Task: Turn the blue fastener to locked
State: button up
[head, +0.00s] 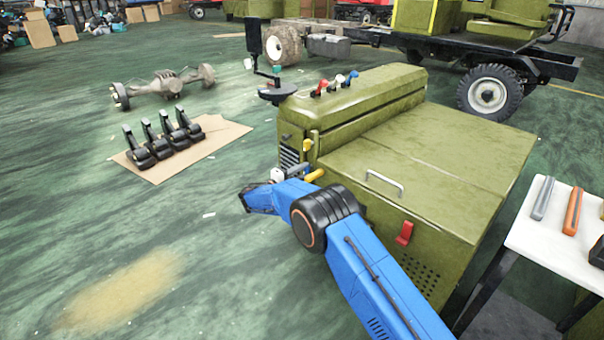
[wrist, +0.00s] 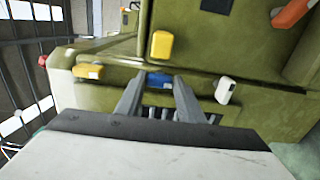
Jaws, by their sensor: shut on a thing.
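The blue fastener (wrist: 157,79) shows in the wrist view on the olive-green housing (head: 425,155), low on its edge. My gripper (wrist: 158,86) is shut on it, one grey finger on each side. The fingers hide part of the fastener, so I cannot tell how far it is turned. In the head view my blue arm reaches to the near left end of the housing. There the blue fastener cannot be made out.
Near the gripper are an upright yellow fastener (wrist: 161,46), a sideways yellow one (wrist: 88,71) and a white one (wrist: 226,91). A red latch (head: 404,233) and a metal handle (head: 384,184) are on the housing. A white table (head: 550,244) stands right.

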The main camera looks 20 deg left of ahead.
jog(key=shift+f, duration=0.1)
dwell(0.4)
jog(key=o, duration=0.8)
jog(key=shift+s, duration=0.1)
jog(key=v, duration=1.7)
jog(key=shift+s+a, duration=0.15)
